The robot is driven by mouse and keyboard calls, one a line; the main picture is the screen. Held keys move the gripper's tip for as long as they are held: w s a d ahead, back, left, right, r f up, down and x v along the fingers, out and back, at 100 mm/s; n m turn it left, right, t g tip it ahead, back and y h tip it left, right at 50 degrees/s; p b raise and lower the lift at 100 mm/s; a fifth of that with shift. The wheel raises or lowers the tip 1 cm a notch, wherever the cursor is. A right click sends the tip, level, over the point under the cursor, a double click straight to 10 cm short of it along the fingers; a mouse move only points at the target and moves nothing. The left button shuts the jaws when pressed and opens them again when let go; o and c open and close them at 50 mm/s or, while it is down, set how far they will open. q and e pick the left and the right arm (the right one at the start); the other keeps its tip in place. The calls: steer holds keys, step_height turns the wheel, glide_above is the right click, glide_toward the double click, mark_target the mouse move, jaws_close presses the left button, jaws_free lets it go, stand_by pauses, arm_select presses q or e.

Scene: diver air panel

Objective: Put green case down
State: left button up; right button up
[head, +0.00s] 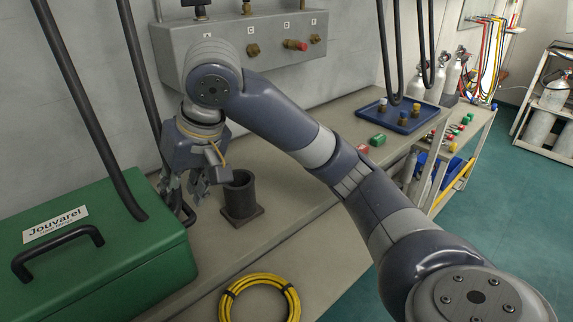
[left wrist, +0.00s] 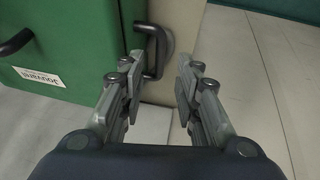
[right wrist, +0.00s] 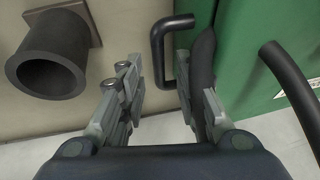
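The green case (head: 100,262), with a white name label and a black top handle (head: 58,254), stands at the lower left of the head view, apparently flat on the bench; its underside is hidden. My right gripper (head: 203,186) is at the case's right end. In the right wrist view its fingers (right wrist: 160,98) are apart, with a black side handle (right wrist: 158,50) between them and no clear grip. My left gripper is outside the head view. In the left wrist view its fingers (left wrist: 158,85) are apart, with another side handle (left wrist: 157,48) of the case (left wrist: 75,45) between them.
A dark cylindrical holder (head: 240,195) stands just right of my right gripper. A yellow hose coil (head: 259,299) lies at the front of the bench (head: 300,215). Black hoses hang down near the case. A blue tray (head: 402,117) with small fittings sits farther right. A grey valve panel (head: 280,50) is behind.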

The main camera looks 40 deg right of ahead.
steer(key=v, duration=0.8)
steer(key=shift+s+r, duration=0.1)
stand_by(0.5)
